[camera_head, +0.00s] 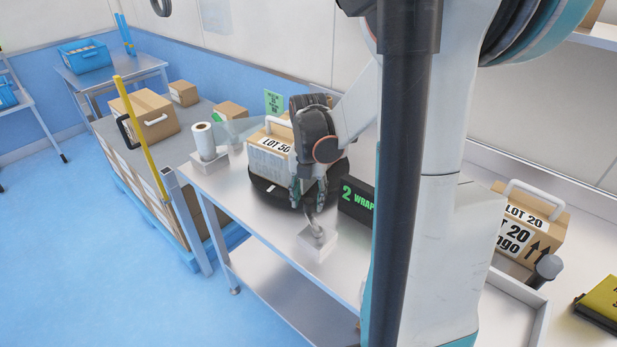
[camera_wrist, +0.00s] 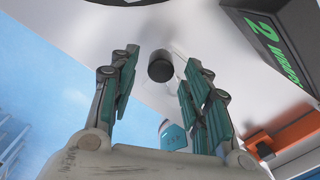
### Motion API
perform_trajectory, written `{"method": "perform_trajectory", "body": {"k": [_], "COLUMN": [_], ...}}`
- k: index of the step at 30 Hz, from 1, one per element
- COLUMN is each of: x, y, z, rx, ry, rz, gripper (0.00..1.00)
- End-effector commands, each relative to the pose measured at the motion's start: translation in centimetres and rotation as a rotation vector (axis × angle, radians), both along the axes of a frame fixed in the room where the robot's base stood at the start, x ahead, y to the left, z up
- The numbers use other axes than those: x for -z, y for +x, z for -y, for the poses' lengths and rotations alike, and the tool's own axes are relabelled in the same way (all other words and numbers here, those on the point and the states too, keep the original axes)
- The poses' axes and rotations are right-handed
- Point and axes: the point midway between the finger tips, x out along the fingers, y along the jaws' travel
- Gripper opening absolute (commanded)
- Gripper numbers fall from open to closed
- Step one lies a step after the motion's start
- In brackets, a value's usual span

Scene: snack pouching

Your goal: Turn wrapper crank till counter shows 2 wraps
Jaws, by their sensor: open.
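The black counter (camera_head: 357,204) shows a green "2 WRAPS" and stands on the steel table right of the turntable; it also shows in the wrist view (camera_wrist: 272,38). The crank (camera_head: 317,232) sits on a pale base block (camera_head: 318,246) in front of the turntable. Its dark round knob (camera_wrist: 160,67) shows between and just beyond my fingertips in the wrist view. My gripper (camera_head: 308,204) is open, above the crank, with a gap on both sides of the knob. A "LOT 50" carton (camera_head: 268,150) with a white handle stands on the black turntable (camera_head: 262,188), partly hidden by my gripper.
A white film roll (camera_head: 203,140) stands at the table's left end, with clear film stretching towards the carton. Cartons lie on a pallet stack (camera_head: 148,116) at left. A "LOT 20" carton (camera_head: 530,215) sits right of my column. The table's front left is clear.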

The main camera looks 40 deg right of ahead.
Motion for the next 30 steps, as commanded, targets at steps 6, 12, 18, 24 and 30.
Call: {"method": "perform_trajectory", "body": {"k": [6, 12, 18, 24, 30], "x": [-4.3, -7.1, -8.3, -8.4, -8.5], "y": [0.0, 0.0, 0.0, 0.0, 0.4], "z": [0.0, 0.0, 0.0, 0.0, -0.4], "rx": [0.0, 0.0, 0.0, 0.0, 0.011], "ry": [0.0, 0.0, 0.0, 0.0, -0.002], "rz": [0.0, 0.0, 0.0, 0.0, 0.012], "gripper": [0.44, 0.44, 0.44, 0.44, 0.44]}}
